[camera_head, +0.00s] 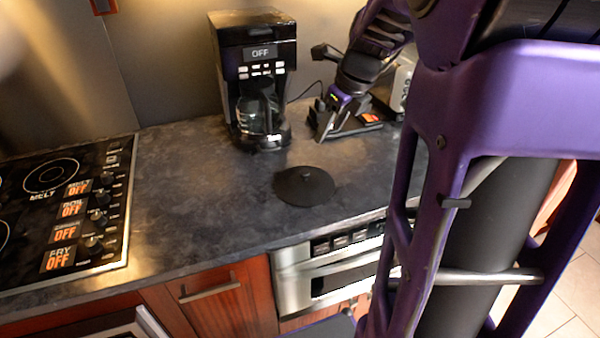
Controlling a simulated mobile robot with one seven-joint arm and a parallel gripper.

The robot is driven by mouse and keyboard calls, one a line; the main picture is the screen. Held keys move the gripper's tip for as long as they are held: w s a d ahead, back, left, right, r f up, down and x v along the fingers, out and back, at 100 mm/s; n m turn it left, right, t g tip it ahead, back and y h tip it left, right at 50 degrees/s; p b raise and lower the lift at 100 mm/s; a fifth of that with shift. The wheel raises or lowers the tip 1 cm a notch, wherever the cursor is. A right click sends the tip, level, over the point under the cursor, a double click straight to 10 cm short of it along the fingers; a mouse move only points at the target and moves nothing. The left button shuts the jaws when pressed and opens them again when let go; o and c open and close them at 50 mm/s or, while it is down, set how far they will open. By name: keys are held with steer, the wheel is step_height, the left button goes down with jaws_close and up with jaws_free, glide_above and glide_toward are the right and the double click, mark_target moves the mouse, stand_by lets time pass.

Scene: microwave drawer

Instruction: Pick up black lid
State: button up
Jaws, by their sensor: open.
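The black lid (305,187) is a flat round disc with a small knob in its middle. It lies on the dark countertop, near the front edge and above the built-in microwave drawer. My gripper (345,126) is behind the lid and slightly to its right, low over the counter and apart from the lid. Its jaws are open and I see nothing held between them.
A black coffee maker (256,75) with a glass carafe stands behind the lid. A silver toaster (402,84) is partly hidden behind my arm. A stovetop (65,210) lies at left. The countertop (190,185) left of the lid is clear.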

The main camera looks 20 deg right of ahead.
steer(key=b, duration=0.2)
glide_toward(306, 172)
steer(key=shift+m+y, duration=0.3)
steer(key=shift+m, duration=0.1)
steer(key=x, duration=0.9)
steer(key=shift+w+d+f, duration=0.15)
steer(key=shift+d+f, duration=0.1)
steer(key=shift+f, duration=0.2)
jaws_close()
